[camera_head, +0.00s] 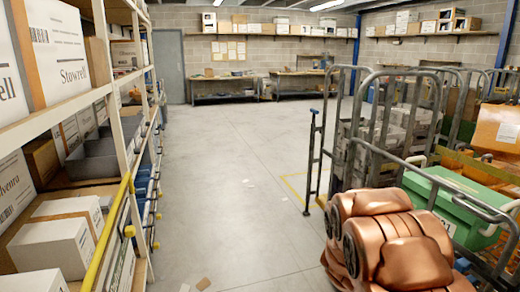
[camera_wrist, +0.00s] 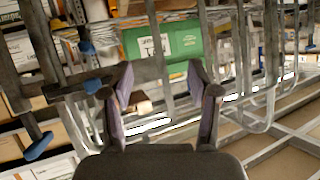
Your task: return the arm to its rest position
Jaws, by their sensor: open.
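My arm (camera_head: 390,240) is copper-coloured and shows at the lower right of the head view, bent into a compact bundle beside the trolleys. My gripper (camera_wrist: 160,82) shows in the wrist view with its two fingers apart and nothing between them. The gripper itself cannot be made out in the head view. Beyond the fingers in the wrist view are grey metal bars and a green container (camera_wrist: 165,45).
A rack (camera_head: 130,120) with boxes and a yellow rail lines the left. Caged trolleys (camera_head: 375,120) holding cartons and a green crate (camera_head: 455,205) stand close on the right. The grey floor (camera_head: 235,150) between is mostly clear. Workbenches (camera_head: 225,88) stand at the back.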

